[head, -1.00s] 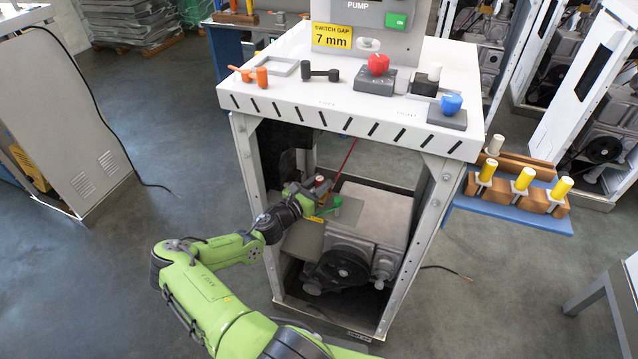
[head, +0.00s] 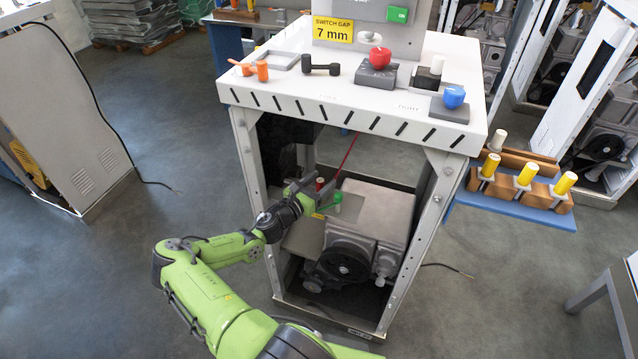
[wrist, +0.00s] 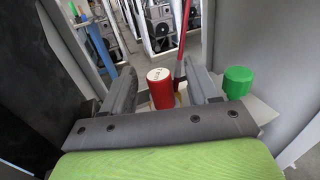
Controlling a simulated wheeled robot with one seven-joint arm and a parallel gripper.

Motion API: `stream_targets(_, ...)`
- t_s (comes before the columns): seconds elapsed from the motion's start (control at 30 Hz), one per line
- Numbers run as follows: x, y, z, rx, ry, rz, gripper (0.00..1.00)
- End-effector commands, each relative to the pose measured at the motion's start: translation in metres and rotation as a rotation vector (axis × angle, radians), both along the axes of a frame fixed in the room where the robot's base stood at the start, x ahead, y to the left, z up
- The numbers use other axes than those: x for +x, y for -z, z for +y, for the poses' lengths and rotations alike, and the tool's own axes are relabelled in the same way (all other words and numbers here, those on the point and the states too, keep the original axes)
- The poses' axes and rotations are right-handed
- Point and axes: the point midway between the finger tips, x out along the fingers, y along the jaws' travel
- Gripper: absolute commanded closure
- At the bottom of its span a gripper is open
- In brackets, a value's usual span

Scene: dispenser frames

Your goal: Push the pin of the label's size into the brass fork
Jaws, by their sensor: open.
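The yellow label (head: 332,30) on the grey panel reads "SWITCH GAP 7 mm". Inside the cabinet under the white top, a red-capped pin (head: 320,183) and a green-capped pin (head: 337,198) stand side by side above the machine. In the wrist view the red pin (wrist: 160,90) is between my open fingers, with space on both sides. The green pin (wrist: 237,82) is outside the right finger. My gripper (wrist: 163,74) is open; it also shows in the head view (head: 306,187). Any size marks on the pins are unreadable.
A thin red rod (head: 347,155) slants up behind the pins. Cabinet posts (head: 432,205) flank the opening. On the white top (head: 290,90) are a red knob (head: 380,58), a blue knob (head: 454,97) and a black handle (head: 320,66). A rack at right holds yellow cylinders (head: 527,174).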

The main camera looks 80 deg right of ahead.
Motion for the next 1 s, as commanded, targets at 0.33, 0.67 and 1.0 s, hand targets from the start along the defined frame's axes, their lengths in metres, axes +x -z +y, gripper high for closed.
stream_targets(0.33, 0.027, 0.0, 0.058, 0.005, -0.005, -0.001, 0.4)
stream_targets(0.67, 0.06, 0.0, 0.132, 0.002, -0.003, -0.001, 0.4)
stream_targets(1.0, 0.064, 0.001, 0.144, 0.0, 0.001, 0.0, 0.4)
